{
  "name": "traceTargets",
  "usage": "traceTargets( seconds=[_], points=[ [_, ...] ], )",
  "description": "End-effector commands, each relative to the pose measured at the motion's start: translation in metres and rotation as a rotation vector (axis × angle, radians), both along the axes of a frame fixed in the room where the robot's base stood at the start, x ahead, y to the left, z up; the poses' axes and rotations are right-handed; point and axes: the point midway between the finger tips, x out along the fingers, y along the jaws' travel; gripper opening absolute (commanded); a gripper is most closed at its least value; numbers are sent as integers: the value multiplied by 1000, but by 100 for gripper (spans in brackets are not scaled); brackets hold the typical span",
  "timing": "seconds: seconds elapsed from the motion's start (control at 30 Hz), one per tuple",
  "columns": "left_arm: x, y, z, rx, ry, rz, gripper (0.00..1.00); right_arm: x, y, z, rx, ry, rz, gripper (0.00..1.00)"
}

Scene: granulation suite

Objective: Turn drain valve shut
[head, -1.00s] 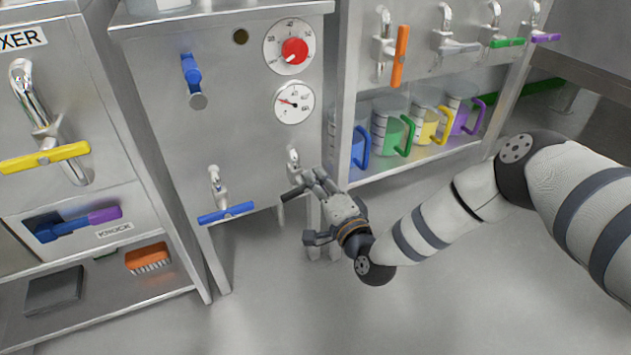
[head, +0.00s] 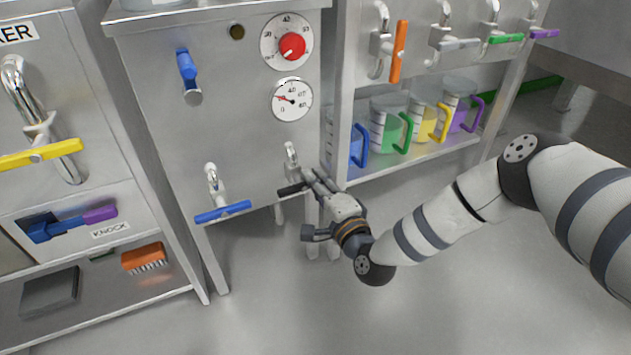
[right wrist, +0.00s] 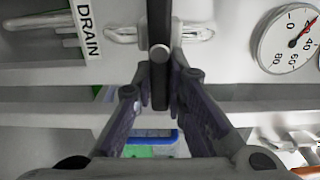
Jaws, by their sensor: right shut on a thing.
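The drain valve is a metal tap (head: 291,158) low on the right of the steel cabinet front, with a black bar handle (head: 290,188). In the head view the handle lies nearly level, its left end slightly lower. My right gripper (head: 311,182) is at the handle's right end. In the right wrist view the black handle (right wrist: 159,50) runs between my two fingers, which are shut on it. A DRAIN label (right wrist: 88,28) is beside it there. The fingertips partly hide the handle's right part in the head view. My left gripper is not in view.
A blue-handled tap (head: 222,212) is just left of the drain valve. Above are a blue lever (head: 187,64), a red knob (head: 292,46) and a gauge (head: 292,99). Coloured-handled jugs (head: 392,132) stand on a shelf at right. The floor below is clear.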

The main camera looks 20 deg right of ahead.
Motion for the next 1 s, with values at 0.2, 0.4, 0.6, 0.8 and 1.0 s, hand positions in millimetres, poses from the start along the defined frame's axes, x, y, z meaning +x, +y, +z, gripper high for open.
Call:
traceTargets(
  seconds=[0.2,0.4,0.6,0.8,1.0],
  points=[
    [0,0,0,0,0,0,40,-1,3,-2,3,6,6,33],
    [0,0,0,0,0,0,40,-2,2,-1,1,4,4,33],
    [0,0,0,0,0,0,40,-39,0,-2,3,8,5,33],
    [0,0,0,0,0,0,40,-92,-1,-2,4,8,5,33],
    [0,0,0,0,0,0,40,-119,-2,-2,2,6,5,33]
  ],
)
